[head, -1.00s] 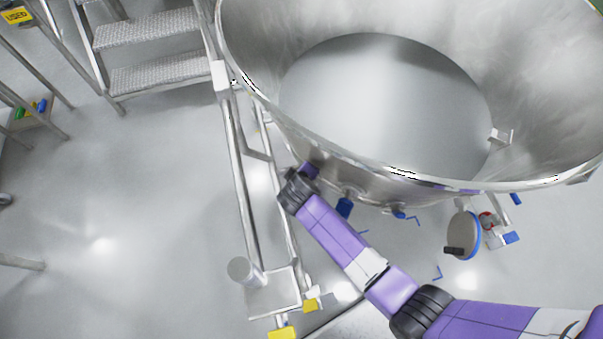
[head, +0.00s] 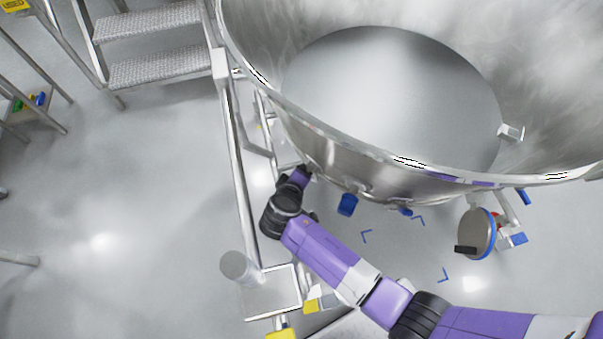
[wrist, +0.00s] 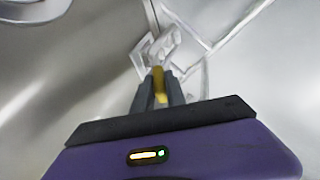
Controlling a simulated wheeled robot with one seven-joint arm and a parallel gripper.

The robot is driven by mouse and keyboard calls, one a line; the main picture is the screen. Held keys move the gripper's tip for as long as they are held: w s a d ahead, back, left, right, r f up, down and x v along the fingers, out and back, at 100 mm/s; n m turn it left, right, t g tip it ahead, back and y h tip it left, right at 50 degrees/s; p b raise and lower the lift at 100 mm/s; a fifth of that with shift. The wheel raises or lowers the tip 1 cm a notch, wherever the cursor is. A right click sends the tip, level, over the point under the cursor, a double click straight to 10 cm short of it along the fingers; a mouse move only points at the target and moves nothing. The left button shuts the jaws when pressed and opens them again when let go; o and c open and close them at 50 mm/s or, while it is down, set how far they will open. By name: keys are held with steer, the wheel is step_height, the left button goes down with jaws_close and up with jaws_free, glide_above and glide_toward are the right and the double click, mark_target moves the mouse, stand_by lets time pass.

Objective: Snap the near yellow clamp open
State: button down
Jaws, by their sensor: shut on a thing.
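In the wrist view, my gripper (wrist: 158,97) is shut on the yellow clamp (wrist: 159,84), a small yellow lever held between the dark fingers. A pale metal bracket or latch body (wrist: 160,48) lies just beyond the fingertips. In the head view, my arm reaches up and left to the lower left side of the large steel bowl (head: 345,160). The fingertips and the clamp are hidden there behind my wrist and the bowl's side. I cannot tell from these views how far the lever is turned.
A steel rail frame (head: 240,170) stands close left of my wrist, with yellow-footed parts (head: 281,328) at its lower end. Metal steps (head: 170,65) are at the upper left. A round blue-rimmed lid (head: 477,234) hangs at the right.

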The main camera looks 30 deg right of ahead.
steer(key=shift+s, duration=0.1)
steer(key=c, duration=1.4)
jaws_free()
steer(key=shift+o, duration=0.2)
